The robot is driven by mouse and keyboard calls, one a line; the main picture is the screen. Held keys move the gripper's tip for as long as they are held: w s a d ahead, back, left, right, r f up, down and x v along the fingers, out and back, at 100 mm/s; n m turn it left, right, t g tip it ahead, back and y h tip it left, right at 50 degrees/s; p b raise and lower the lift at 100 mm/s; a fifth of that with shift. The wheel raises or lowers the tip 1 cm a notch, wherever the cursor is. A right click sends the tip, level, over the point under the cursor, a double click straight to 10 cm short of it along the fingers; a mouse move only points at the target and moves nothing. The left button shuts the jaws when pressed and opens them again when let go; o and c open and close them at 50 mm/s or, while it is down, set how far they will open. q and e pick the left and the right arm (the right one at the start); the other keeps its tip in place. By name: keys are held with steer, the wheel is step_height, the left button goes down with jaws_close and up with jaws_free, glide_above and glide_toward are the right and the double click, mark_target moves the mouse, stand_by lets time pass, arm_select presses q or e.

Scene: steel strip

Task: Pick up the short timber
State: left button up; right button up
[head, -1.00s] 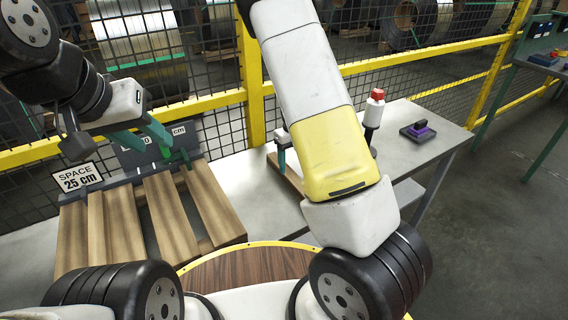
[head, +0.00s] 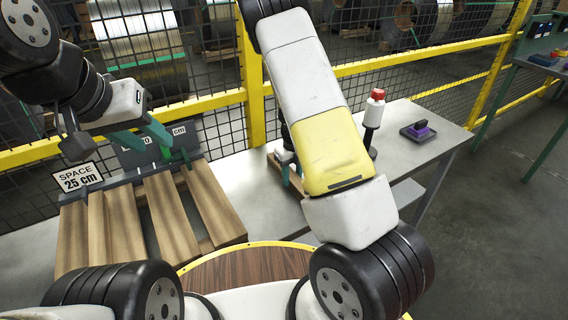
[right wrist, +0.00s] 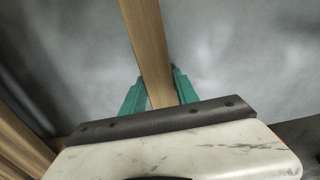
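The short timber (right wrist: 147,40) is a light brown wooden bar. In the right wrist view it runs from the top edge down between the green fingers of my right gripper (right wrist: 160,82). The fingers lie on either side of it, very close. I cannot tell whether they press on it. In the head view the timber (head: 275,177) lies on the grey bench, partly hidden by my right arm, with the right gripper (head: 291,178) at it. My left gripper (head: 140,139) is open and empty above the rack with the "SPACE 25 cm" sign (head: 80,178).
Several wooden boards (head: 168,215) lie side by side at the left. A bottle with a red cap (head: 373,115) and a purple-topped item on a dark tray (head: 417,131) stand on the grey bench (head: 398,158). A yellow-framed mesh fence (head: 255,100) runs behind.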

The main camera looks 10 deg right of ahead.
jaws_close()
steer(key=shift+r, duration=0.1)
